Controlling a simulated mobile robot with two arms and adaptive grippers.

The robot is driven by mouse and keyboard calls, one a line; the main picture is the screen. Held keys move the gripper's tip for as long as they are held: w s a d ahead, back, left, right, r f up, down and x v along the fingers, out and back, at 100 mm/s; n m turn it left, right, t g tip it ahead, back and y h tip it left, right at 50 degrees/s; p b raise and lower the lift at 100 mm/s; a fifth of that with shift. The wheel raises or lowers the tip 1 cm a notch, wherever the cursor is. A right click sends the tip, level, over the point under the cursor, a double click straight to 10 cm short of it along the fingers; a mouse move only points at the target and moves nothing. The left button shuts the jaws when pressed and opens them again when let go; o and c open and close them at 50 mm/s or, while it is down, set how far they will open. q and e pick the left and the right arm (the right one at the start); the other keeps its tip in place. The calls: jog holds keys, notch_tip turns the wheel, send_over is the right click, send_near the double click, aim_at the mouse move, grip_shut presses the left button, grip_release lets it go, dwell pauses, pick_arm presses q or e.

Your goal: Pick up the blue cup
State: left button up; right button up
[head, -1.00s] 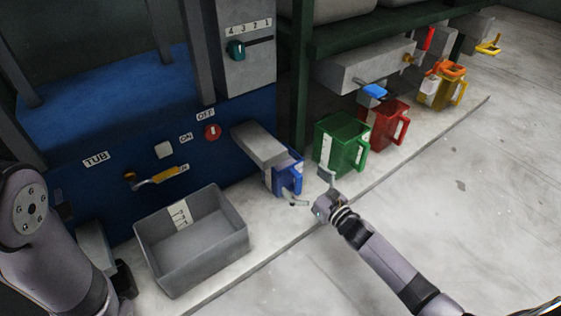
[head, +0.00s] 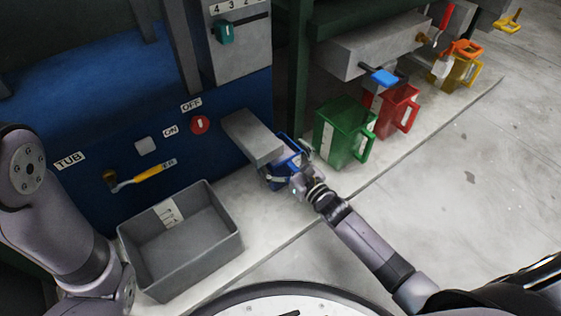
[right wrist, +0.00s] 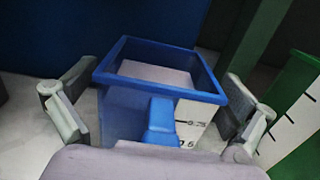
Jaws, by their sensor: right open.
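The blue cup (head: 284,165) stands on the pale ledge below a grey spout block, partly hidden by my right gripper in the head view. In the right wrist view the blue cup (right wrist: 115,105) fills the middle, upright, with pale content or a pale floor inside, a white scale strip and its handle facing me. My right gripper (right wrist: 155,115) is open, with one finger on each side of the cup and gaps at both sides. In the head view the right gripper (head: 291,177) is at the cup's near side. My left gripper is not clearly visible; only the left arm shows.
A grey tub (head: 180,250) stands left of the cup. A green cup (head: 342,135) stands close on the right, then a red cup (head: 393,110) and a yellow-orange cup (head: 458,72). The grey spout block (head: 252,138) overhangs the blue cup. Open floor lies at the right.

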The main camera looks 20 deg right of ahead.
jog(key=c, duration=1.4)
jog(key=shift+c, duration=0.4)
jog(key=shift+r, duration=0.15)
